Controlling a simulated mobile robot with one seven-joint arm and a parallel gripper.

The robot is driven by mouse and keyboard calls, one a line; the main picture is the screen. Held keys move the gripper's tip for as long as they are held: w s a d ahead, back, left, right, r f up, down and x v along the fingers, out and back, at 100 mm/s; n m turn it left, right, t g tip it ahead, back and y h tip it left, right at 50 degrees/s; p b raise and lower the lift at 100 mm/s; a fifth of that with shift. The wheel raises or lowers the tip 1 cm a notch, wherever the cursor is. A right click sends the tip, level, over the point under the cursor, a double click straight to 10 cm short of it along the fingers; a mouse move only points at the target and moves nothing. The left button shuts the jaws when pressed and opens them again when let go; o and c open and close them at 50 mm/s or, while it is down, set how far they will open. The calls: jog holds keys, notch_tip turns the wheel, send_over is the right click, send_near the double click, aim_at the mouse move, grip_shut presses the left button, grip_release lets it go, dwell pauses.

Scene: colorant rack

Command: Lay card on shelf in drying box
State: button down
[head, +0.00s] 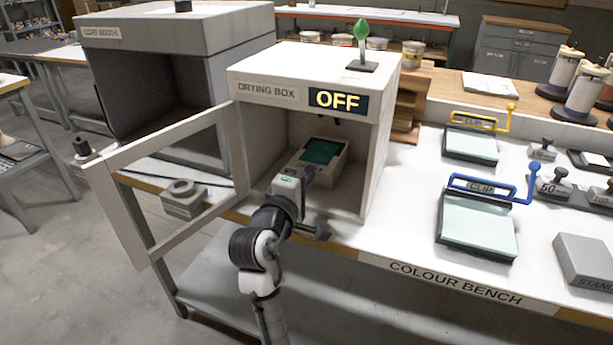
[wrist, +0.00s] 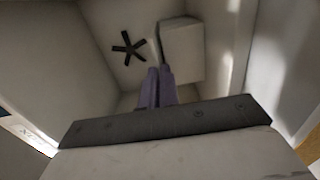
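The drying box (head: 315,55) stands on the bench with its door (head: 170,180) swung open to the left. My gripper (head: 309,174) reaches through the opening to the card's near edge. In the wrist view the purple fingers (wrist: 157,88) are close together, beside a pale block-like shape (wrist: 183,52) with a dark edge. I cannot tell whether they grip the card or only touch it.
The box display (head: 338,100) reads OFF. A black fan (wrist: 129,48) shows inside the box in the wrist view. The light booth (head: 175,30) stands to the left. Two drawdown boards with yellow (head: 482,120) and blue (head: 493,188) clips lie to the right.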

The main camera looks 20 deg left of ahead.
jog(key=shift+f, duration=0.25)
jog(key=c, duration=1.2)
grip_release()
jog(key=shift+s+a+p, duration=0.15)
jog(key=shift+s+p, duration=0.45)
jog(key=shift+s, duration=3.95)
